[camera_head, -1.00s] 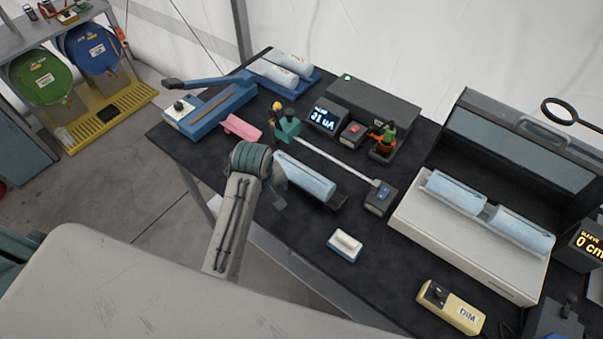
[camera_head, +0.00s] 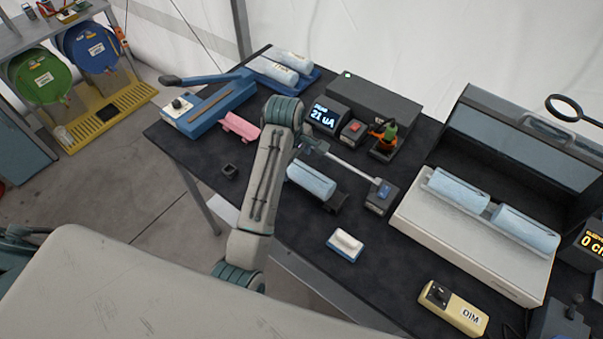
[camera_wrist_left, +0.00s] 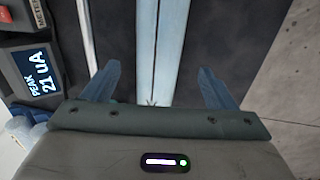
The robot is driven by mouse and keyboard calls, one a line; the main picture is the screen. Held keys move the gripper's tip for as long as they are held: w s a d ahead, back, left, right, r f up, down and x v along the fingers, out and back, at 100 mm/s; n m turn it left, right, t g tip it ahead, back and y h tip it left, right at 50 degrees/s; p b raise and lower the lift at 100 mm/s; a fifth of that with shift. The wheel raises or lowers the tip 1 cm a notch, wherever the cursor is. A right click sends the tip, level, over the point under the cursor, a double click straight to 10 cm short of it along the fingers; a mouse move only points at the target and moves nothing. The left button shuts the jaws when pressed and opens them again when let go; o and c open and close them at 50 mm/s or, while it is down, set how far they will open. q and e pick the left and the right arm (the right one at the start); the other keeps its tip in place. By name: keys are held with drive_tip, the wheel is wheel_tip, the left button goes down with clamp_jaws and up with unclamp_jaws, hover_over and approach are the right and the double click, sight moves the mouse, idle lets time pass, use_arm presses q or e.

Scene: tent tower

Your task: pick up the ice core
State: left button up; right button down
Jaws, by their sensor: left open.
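A pale blue ice core (camera_head: 311,181) lies on the dark tabletop, its near end by a dark holder (camera_head: 337,203). My left arm reaches over the table, and its forearm hides part of the gripper (camera_head: 310,148) in the head view, near the core's far end. In the left wrist view my left gripper (camera_wrist_left: 160,72) is open. The core (camera_wrist_left: 160,40) runs lengthwise between its two blue fingers, with a gap on each side and nothing held. My right gripper does not show.
A white tray (camera_head: 430,240) with two more cores stands at right. A blue tray (camera_head: 303,81) with cores is at the back. The lit meter (camera_head: 325,117), a probe box (camera_head: 381,197), a white-and-blue block (camera_head: 345,245) and a pink cradle (camera_head: 240,128) are nearby.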

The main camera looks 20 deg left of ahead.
sight(299, 167)
use_arm(q)
drive_tip(key=shift+d+f+p, duration=0.1)
drive_tip(key=shift+f+p, duration=0.2)
drive_tip(key=shift+p, duration=0.05)
drive_tip(key=f, duration=0.1)
drive_tip(key=f+p, duration=0.1)
drive_tip(key=f, duration=0.1)
drive_tip(key=shift+w+d+f+p, duration=0.25)
drive_tip(key=shift+d+p, duration=0.05)
drive_tip(key=shift+p, duration=0.1)
drive_tip(key=shift+w+f, duration=0.15)
drive_tip(key=shift+f, duration=0.35)
drive_tip(key=c, duration=1.1)
drive_tip(key=shift+r, duration=0.1)
drive_tip(key=c, duration=0.3)
drive_tip(key=shift+r, duration=0.1)
drive_tip(key=shift+c, duration=0.2)
